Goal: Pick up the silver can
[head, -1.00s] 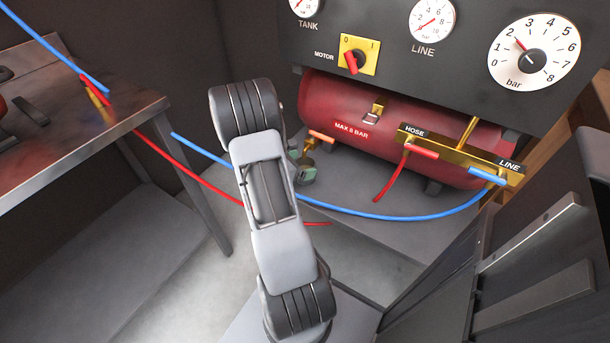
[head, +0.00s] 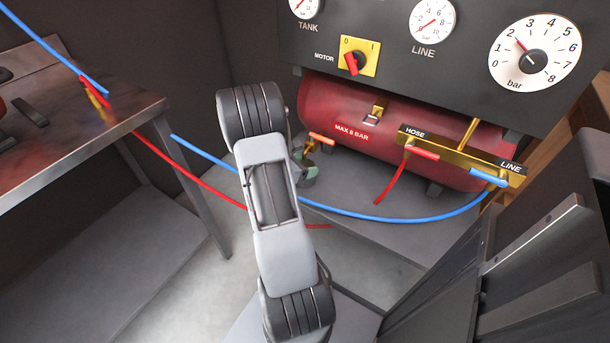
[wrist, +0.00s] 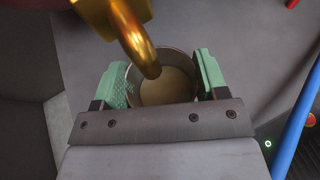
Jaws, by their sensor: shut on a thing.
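The silver can (wrist: 172,92) is in the wrist view, open at the top, with a tan-brown inside. My gripper (wrist: 165,88) has its two green-padded fingers on opposite sides of the can and is shut on it. A brass spout (wrist: 138,48) curves down over the can, and its end covers part of the can's mouth. In the head view a green part of my gripper (head: 309,178) shows behind my arm, below the red tank. The can is not clear in that view.
The red compressor tank (head: 345,110) lies on a grey platform, under a gauge panel (head: 390,35). A brass valve with an orange handle (head: 322,138) is close above my gripper. A metal bench (head: 80,130) stands left.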

